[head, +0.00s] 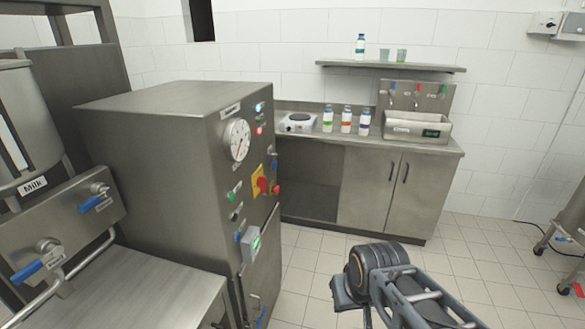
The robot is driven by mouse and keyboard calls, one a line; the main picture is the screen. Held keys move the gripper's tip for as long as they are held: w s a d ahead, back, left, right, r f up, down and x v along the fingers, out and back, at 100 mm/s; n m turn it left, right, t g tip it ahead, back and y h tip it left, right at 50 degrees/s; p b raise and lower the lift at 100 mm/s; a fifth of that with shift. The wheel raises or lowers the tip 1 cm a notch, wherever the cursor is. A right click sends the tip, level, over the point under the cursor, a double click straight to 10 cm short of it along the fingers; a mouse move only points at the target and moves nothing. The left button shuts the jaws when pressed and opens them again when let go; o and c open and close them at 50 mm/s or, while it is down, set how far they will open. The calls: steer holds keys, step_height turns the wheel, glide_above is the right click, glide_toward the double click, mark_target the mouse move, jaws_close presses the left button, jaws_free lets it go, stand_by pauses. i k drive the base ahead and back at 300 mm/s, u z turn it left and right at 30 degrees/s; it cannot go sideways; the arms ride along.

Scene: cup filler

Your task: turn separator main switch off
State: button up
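A grey steel cabinet (160,150) stands left of centre; its small top label is unreadable. Its narrow control face is seen at a steep angle. A red rotary switch (263,185) sits on a yellow plate (256,181) at mid-height on that face. The handle's exact turn is too small to tell. My arm (420,298) comes in at the bottom right, well apart from the switch. A dark part beside its round joint may belong to my gripper, but I cannot make out fingers or their opening.
The cabinet face also has a round gauge (238,139), several buttons and a grey box with a green display (250,245). A milk tank (22,130) with blue-handled valves stands left. A counter (385,190) with bottles is behind. The tiled floor (305,265) is clear between.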

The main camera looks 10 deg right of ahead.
mark_target(261, 180)
steer(key=u, duration=0.2)
steer(key=i, duration=1.05)
steer(key=u, duration=0.65)
